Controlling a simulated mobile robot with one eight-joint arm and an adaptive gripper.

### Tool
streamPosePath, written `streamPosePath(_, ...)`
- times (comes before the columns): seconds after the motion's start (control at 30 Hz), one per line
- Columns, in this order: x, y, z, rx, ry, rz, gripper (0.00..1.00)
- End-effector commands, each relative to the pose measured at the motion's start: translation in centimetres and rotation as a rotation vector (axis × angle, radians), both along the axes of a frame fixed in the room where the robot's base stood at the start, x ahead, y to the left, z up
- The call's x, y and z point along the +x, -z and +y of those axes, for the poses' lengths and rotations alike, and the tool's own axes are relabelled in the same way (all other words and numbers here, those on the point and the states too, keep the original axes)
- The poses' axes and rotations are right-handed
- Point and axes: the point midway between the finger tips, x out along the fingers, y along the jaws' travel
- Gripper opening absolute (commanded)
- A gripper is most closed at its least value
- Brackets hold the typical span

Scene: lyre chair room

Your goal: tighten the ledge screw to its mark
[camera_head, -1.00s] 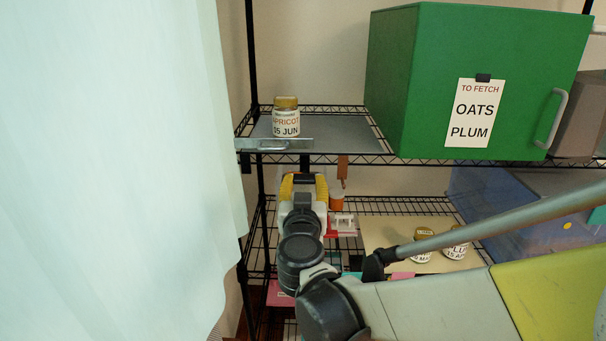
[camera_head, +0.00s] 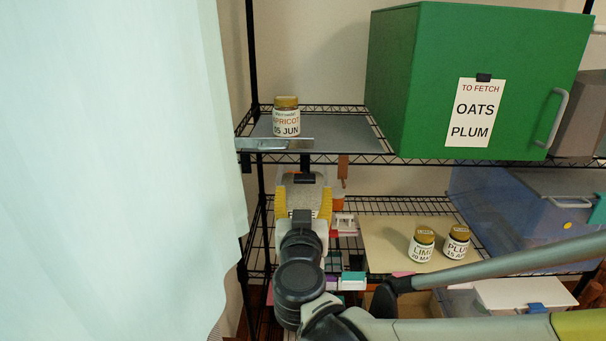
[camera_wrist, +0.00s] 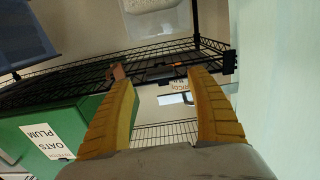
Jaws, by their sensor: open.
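A metal ledge (camera_head: 275,144) runs along the front left of the upper wire shelf, below the apricot jar (camera_head: 286,118). I cannot make out the ledge screw or its mark for certain. A small dark block (camera_head: 305,167) shows under the shelf edge, just beyond my fingertips. My gripper (camera_head: 304,182) is below the shelf's front edge, its yellow fingers apart and nothing seen between them. In the wrist view my gripper (camera_wrist: 160,75) has its fingers spread toward the shelf edge. The jar's label (camera_wrist: 178,87) and a pale strip, perhaps the ledge (camera_wrist: 174,99), show between them.
A green box (camera_head: 420,85) with a note stands on the upper shelf. A brown piece (camera_head: 343,168) hangs under it. Lime (camera_head: 422,246) and plum (camera_head: 457,243) jars stand on a lower board (camera_head: 385,255). A pale curtain (camera_head: 110,170) closes off the left.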

Motion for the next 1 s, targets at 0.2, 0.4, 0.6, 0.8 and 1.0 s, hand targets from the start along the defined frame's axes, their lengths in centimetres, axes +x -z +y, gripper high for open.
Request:
streamPosePath(0.2,-4.5,0.0,0.3,0.0,-0.004,0.0,0.67)
streamPosePath(0.4,-6.3,0.0,0.2,0.0,-0.001,0.0,0.67)
streamPosePath(0.6,-6.4,0.0,0.2,0.0,0.0,0.0,0.67)
streamPosePath(0.8,-6.3,0.4,-0.9,-0.006,0.022,0.022,0.67)
streamPosePath(1.0,-7.3,5.1,-10.8,-0.065,0.19,0.29,0.67)
